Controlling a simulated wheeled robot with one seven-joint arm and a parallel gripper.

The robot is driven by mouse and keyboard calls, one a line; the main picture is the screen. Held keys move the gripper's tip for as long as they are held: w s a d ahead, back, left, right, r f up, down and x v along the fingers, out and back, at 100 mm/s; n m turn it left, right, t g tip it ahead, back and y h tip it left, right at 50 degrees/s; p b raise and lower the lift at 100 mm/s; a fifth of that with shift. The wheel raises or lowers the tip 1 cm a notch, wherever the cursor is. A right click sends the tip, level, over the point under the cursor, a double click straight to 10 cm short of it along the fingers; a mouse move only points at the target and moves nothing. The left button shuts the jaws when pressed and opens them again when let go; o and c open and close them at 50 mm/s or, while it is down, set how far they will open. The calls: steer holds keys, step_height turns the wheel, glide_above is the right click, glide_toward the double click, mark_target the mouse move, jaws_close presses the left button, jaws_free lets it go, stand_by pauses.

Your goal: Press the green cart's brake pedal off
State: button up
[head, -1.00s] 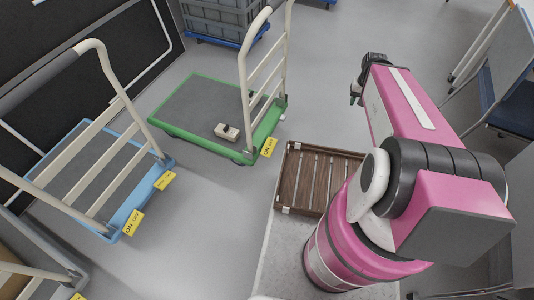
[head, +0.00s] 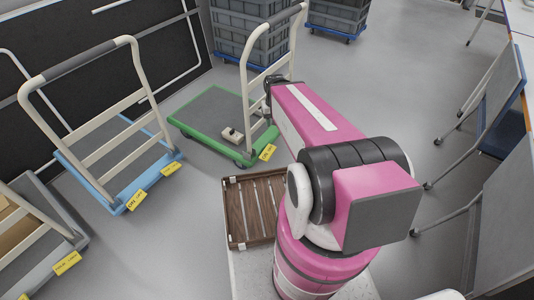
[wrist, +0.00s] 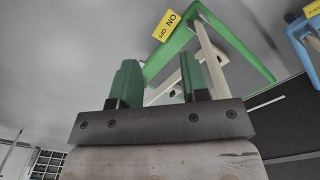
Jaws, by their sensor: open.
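The green cart (head: 205,141) stands left of centre in the head view, with a grey deck, a cream push handle and a yellow ON/OFF label (head: 267,152) at its near right corner. Its green frame (wrist: 172,48) and label (wrist: 166,26) also show in the wrist view, beyond the fingertips. I cannot make out the brake pedal itself or its position. My gripper (wrist: 160,78) is open and empty, its two green-looking fingers apart. In the head view its dark end (head: 268,88) overlaps the handle's lower part; contact cannot be told.
A small beige box (head: 232,135) lies on the green cart's deck. A blue cart (head: 103,192) stands to the left, a grey cart (head: 62,245) nearer. Grey crates (head: 240,30) stand behind. Floor at right is mostly clear before the chairs.

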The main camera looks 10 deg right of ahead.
steer(key=c, duration=0.5)
steer(key=shift+w+f, duration=0.2)
steer(key=shift+w, duration=0.05)
jaws_close()
steer(key=w+f+n, duration=0.7)
steer(key=f+n, duration=0.4)
steer(key=n, duration=0.2)
steer(key=w+f+n+t+h, duration=0.1)
steer(key=w+f+n, duration=0.6)
steer(key=f+n, duration=0.5)
steer(key=shift+d+f+n+t+h, duration=0.15)
steer(key=shift+d+n+t+h, duration=0.2)
steer(key=shift+n, duration=0.65)
